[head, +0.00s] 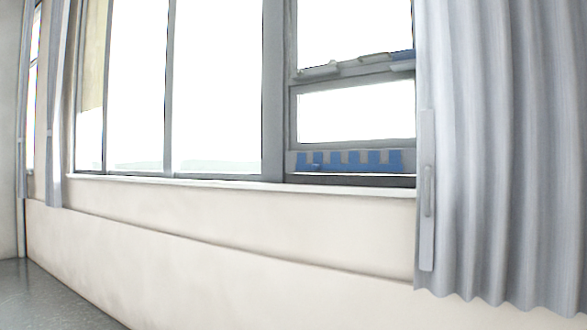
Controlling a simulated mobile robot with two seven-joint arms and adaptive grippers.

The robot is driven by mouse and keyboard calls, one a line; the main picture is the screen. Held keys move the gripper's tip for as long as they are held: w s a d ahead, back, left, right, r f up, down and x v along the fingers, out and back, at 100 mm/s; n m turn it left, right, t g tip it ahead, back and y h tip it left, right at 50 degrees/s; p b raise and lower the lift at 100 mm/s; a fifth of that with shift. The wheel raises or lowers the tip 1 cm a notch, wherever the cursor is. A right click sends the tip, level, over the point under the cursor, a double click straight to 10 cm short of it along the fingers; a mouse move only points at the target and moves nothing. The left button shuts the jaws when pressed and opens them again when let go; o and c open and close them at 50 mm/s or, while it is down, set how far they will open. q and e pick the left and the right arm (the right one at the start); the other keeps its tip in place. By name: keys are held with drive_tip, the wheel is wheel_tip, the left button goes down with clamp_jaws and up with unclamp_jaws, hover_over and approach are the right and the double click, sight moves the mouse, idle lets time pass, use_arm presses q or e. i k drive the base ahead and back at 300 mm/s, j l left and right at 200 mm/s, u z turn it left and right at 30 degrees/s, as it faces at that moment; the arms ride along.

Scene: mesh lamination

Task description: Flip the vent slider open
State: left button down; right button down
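A blue notched strip (349,160), which looks like the vent slider, runs along the bottom rail of the right-hand window. Blue blocks alternate with pale gaps along its upper edge. A small detail near its left end is too small to make out. I cannot tell whether the vent is open or shut. Neither my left gripper nor my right gripper is in view.
A grey curtain (510,150) hangs at the right, with a pale upright bar (427,190) at its edge. The window sill (200,183) runs below the panes. Another curtain (55,110) hangs at the left. The visible grey floor (50,295) is clear.

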sight(394, 165)
drive_tip(key=i+j, duration=0.15)
drive_tip(key=j, duration=0.2)
drive_tip(key=i+j+z, duration=0.1)
drive_tip(key=j, duration=0.25)
drive_tip(key=i+j+z, duration=0.1)
drive_tip(key=j, duration=0.25)
drive_tip(key=i+j, duration=0.1)
drive_tip(key=i, duration=0.4)
drive_tip(key=i+j+z, duration=0.15)
drive_tip(key=i, duration=0.35)
